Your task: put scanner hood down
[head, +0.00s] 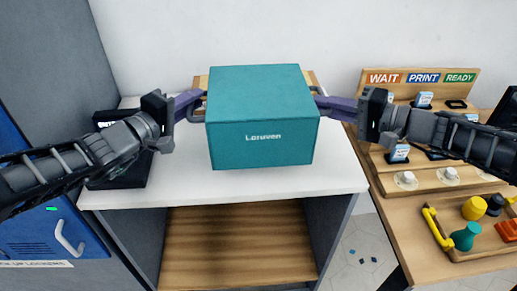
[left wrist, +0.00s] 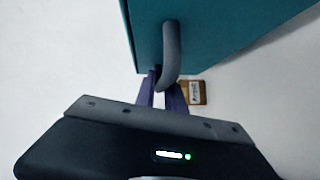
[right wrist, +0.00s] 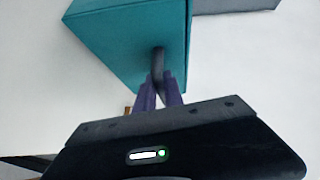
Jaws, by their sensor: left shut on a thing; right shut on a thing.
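The teal scanner hood (head: 262,110), a box with "Loruven" on its front, is held between my two grippers over the white tabletop. I cannot tell whether its bottom touches the surface. My left gripper (head: 203,100) is shut on the grey handle on the hood's left side; the handle (left wrist: 171,50) also shows in the left wrist view. My right gripper (head: 317,97) is shut on the handle on the right side; that handle (right wrist: 158,62) shows in the right wrist view. The hood looks about level. What lies behind and beneath it is mostly hidden.
The white tabletop (head: 180,185) is clear in front of the hood. A black device (head: 125,175) stands at its left, partly behind my left arm. A wooden board (head: 200,82) shows behind the hood. At right, a wooden desk holds a WAIT/PRINT/READY rack (head: 420,78) and a toy tray (head: 470,250).

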